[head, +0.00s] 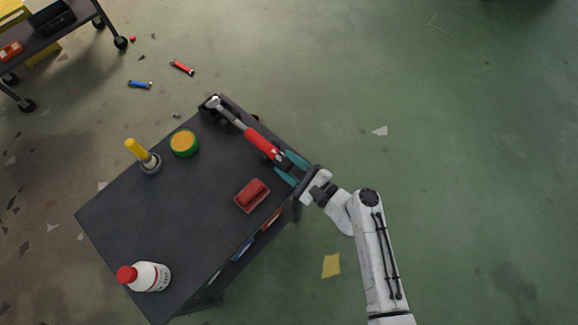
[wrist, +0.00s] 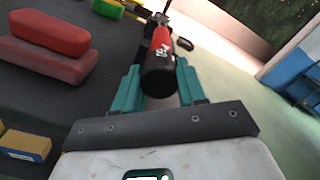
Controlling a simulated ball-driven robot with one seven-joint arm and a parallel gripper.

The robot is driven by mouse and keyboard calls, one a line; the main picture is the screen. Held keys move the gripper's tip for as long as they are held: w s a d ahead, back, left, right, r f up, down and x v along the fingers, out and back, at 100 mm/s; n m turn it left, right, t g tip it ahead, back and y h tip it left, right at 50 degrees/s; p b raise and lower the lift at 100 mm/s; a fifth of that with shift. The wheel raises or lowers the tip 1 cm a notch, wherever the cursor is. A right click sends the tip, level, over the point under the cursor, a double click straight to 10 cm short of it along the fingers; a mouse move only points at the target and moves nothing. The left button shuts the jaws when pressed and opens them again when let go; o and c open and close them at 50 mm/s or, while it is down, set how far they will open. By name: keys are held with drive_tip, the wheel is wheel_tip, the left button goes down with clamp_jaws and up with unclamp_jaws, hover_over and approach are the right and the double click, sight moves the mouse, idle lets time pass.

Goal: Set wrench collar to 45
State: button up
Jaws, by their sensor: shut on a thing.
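The torque wrench (head: 262,143) has a red grip and a silver shaft and head. It lies along the right edge of the dark cart top (head: 200,190), its head at the far corner in a dark holder (head: 222,107). My gripper (head: 290,166) is at the wrench's near end, its teal fingers on either side of the black end. In the wrist view, my gripper (wrist: 157,90) has a finger on each side of the wrench's black end (wrist: 160,75). The collar's marking is too small to read.
Another cart (head: 50,35) is at upper left. The floor to the right is open.

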drive_tip(key=n+b, duration=0.1)
drive_tip(key=n, duration=0.1)
drive_tip(key=n+b, duration=0.2)
drive_tip(key=shift+f+n, duration=0.2)
drive_tip(key=shift+n, duration=0.1)
drive_tip(key=shift+r+n+b, duration=0.15)
drive_tip(key=shift+n+b, duration=1.05)
drive_tip(key=shift+n, duration=0.2)
drive_tip(key=o, duration=1.1)
drive_tip(key=shift+c, duration=0.2)
